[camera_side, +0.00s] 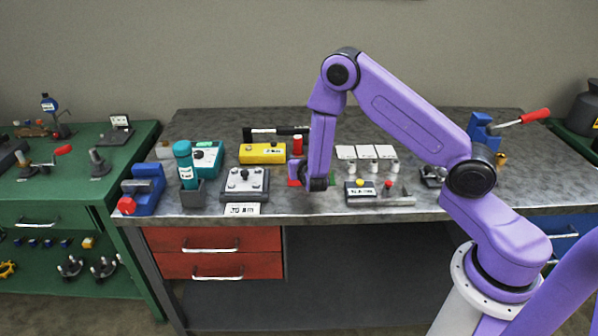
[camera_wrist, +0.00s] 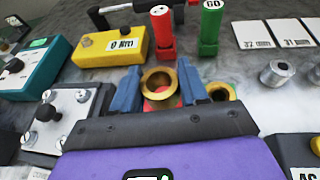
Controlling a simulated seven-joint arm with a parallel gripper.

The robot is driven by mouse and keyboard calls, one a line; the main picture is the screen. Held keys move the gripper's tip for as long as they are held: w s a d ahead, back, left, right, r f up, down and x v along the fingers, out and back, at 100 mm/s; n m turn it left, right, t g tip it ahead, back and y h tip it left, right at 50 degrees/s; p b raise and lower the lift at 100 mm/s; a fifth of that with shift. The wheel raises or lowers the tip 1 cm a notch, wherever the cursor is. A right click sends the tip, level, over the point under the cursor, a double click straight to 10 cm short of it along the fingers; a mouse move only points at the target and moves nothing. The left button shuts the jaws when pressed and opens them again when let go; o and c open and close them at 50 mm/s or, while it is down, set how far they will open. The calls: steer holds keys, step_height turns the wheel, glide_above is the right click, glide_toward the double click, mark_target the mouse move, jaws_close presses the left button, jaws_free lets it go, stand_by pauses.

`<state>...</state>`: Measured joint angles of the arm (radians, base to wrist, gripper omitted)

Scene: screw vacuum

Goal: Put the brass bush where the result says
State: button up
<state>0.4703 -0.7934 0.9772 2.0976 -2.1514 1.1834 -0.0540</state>
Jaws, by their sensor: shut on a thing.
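My gripper (camera_side: 317,184) is low over the bench in the side view. In the wrist view its two blue fingers (camera_wrist: 158,90) are shut on a brass bush (camera_wrist: 160,76), a ring seen from above with red showing through and below it. A second brass ring (camera_wrist: 223,91) lies just right of the fingers, with some green near it. In the side view a red patch (camera_side: 293,181) shows left of my gripper and a green patch (camera_side: 331,179) right of it. A red plug (camera_wrist: 161,32) and a green plug marked GO (camera_wrist: 210,28) stand behind. The bush's underside is hidden.
A yellow labelled box (camera_wrist: 110,46) and a grey plate with knobs (camera_side: 245,183) are to the left. White cards (camera_side: 364,152) with small metal cylinders (camera_wrist: 277,73) are to the right. A box with a yellow button (camera_side: 360,190) stands at the front right.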

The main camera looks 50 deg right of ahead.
steer(key=shift+w+d+f, duration=0.1)
steer(key=shift+w+f, duration=0.3)
steer(key=shift+f, duration=0.05)
steer(key=shift+w+f, duration=0.15)
steer(key=shift+f, duration=0.75)
steer(key=shift+w+f, duration=0.1)
steer(key=shift+f, duration=0.8)
steer(key=shift+f, duration=0.1)
steer(key=o, duration=1.2)
